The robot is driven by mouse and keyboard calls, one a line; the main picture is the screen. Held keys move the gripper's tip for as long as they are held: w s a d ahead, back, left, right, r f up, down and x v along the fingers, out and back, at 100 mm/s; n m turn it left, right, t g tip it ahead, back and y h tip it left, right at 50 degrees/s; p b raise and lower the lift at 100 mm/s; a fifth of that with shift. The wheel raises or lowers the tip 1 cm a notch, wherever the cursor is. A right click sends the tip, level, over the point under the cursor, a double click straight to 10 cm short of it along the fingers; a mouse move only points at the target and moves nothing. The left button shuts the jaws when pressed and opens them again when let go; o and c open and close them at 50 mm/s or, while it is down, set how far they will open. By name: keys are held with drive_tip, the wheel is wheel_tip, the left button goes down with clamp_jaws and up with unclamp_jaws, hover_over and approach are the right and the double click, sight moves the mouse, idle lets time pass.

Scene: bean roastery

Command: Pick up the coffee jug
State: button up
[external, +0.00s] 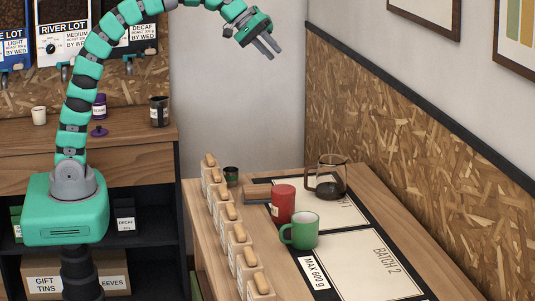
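The coffee jug (328,180) is a clear glass jug with a dark handle, dark rim and dark coffee in the bottom. It stands upright on the wooden table near its back edge, by the far end of the dark mat. Its handle points left. My gripper (268,48) is in the air, well above the table and up to the left of the jug. Its two grey fingers are apart with nothing between them, and point down to the right.
A red canister (283,204) and a green mug (302,231) stand in front of the jug. A small dark cup (231,176) stands at the back left. The speckled wall panel (420,150) is close on the right.

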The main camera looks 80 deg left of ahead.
drive_tip(key=w+d+f+n+g+h+b, duration=0.1)
drive_tip(key=w+f+n+g, duration=0.15)
drive_tip(key=f, duration=0.55)
drive_tip(key=w+d+f+n+g+h+b, duration=0.1)
drive_tip(key=w+f+n+g+h, duration=0.2)
drive_tip(key=f, duration=0.5)
drive_tip(key=n+g, duration=0.2)
drive_tip(key=n, duration=0.2)
approach(306, 174)
drive_tip(key=shift+m+t, duration=0.25)
drive_tip(key=f, duration=0.1)
drive_tip(key=d+f+b, duration=0.1)
drive_tip(key=f, duration=0.1)
drive_tip(key=d+f, duration=0.1)
drive_tip(key=f, duration=0.1)
drive_tip(key=shift+b, duration=0.4)
drive_tip(key=shift+d+r+b+x, duration=0.15)
drive_tip(key=shift+b+x, duration=0.15)
drive_tip(key=shift+x, duration=1.05)
drive_tip(key=shift+d+r+b+x, duration=0.1)
drive_tip(key=shift+b+x, duration=0.15)
drive_tip(key=shift+x, duration=1.1)
drive_tip(key=shift+c, duration=0.3)
clamp_jaws()
